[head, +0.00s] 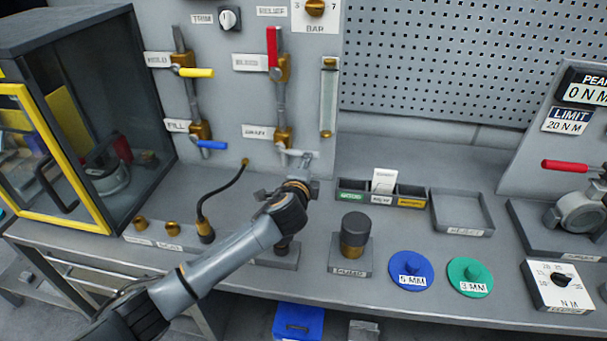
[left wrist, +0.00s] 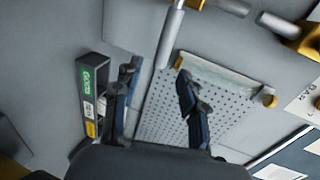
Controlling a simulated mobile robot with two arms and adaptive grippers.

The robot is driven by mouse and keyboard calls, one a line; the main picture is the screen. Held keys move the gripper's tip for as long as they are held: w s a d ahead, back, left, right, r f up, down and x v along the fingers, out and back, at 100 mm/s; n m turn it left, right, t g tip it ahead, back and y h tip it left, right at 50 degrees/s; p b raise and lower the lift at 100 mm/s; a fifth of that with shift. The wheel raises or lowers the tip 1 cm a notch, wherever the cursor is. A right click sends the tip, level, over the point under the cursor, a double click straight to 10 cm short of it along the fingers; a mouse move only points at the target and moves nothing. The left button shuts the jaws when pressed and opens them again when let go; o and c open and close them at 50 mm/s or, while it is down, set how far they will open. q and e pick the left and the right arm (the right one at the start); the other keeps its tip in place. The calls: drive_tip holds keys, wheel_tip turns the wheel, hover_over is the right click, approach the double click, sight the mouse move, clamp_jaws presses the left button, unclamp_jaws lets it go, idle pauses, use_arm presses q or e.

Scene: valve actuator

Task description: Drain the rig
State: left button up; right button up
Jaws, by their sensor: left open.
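In the head view, the label that appears to read DRAIN (head: 258,132) is on the grey panel, beside a brass valve (head: 283,137) with a pale grey lever (head: 298,153). My left gripper (head: 303,180) is just below and in front of this lever. Whether it touches the lever I cannot tell. In the left wrist view its two fingers (left wrist: 157,88) are apart with nothing between them. The bleed valve's red lever (head: 272,47) points up. The yellow hold lever (head: 197,72) and blue fill lever (head: 211,145) stick out to the right. The sight tube (head: 328,98) stands right of the valves.
A black hose (head: 225,190) curves up left of my arm. A pump block (head: 354,240), blue disc (head: 410,268), green disc (head: 470,274), labelled bin (head: 352,190) and empty tray (head: 462,211) stand to the right. A yellow-framed cabinet (head: 60,215) is at left.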

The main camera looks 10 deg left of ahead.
use_arm(q)
drive_tip(key=shift+v, duration=1.95)
